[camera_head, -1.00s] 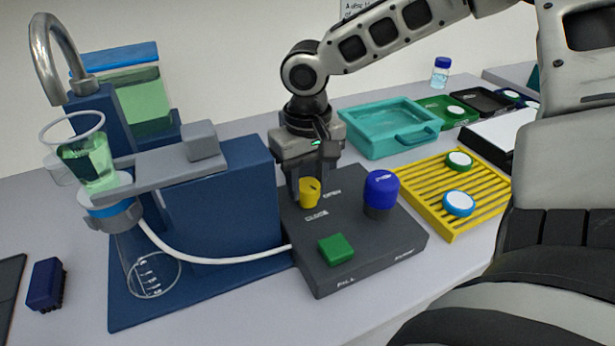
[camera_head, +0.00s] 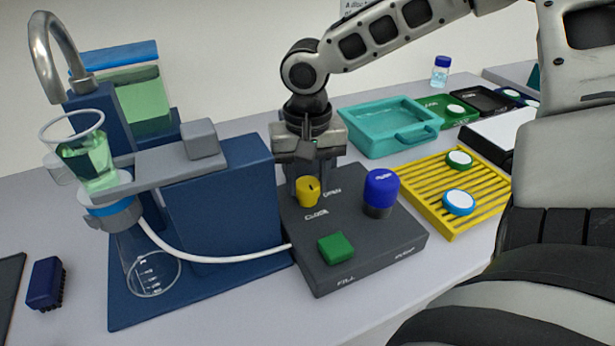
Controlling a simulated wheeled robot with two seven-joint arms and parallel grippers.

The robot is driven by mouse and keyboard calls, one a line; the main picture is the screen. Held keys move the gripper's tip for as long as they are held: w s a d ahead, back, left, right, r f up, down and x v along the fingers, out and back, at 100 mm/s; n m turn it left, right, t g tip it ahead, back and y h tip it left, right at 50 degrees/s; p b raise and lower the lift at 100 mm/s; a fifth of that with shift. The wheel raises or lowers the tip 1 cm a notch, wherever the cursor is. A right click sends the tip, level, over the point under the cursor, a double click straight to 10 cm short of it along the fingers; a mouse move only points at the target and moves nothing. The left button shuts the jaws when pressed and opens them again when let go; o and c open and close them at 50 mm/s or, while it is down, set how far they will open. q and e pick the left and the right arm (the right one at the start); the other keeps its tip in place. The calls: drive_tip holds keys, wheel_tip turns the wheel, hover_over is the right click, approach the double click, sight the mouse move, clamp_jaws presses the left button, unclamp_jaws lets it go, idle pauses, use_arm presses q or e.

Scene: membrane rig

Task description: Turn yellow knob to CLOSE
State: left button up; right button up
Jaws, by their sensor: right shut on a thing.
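The yellow knob (camera_head: 308,191) stands on the dark control box (camera_head: 375,245), between the printed words OPEN and CLOSE. A dark mark shows on the knob's upper part. My right gripper (camera_head: 308,188) points down over the knob and is shut on it, with its fingers partly behind and beside it. The box also carries a blue knob (camera_head: 381,190) on the right and a green square button (camera_head: 335,248) in front by the word FILL. My left gripper is not in view.
The blue rig (camera_head: 225,205) stands left of the box, with a funnel of green liquid (camera_head: 85,158) and a white tube (camera_head: 205,260) reaching the box. A yellow rack (camera_head: 440,215) and a teal tray (camera_head: 375,140) lie right and behind.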

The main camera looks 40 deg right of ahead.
sight(308, 183)
drive_tip(key=o, duration=1)
wheel_tip(308, 183, up, 16)
drive_tip(key=shift+r+p, duration=0.1)
drive_tip(key=shift+p, duration=0.3)
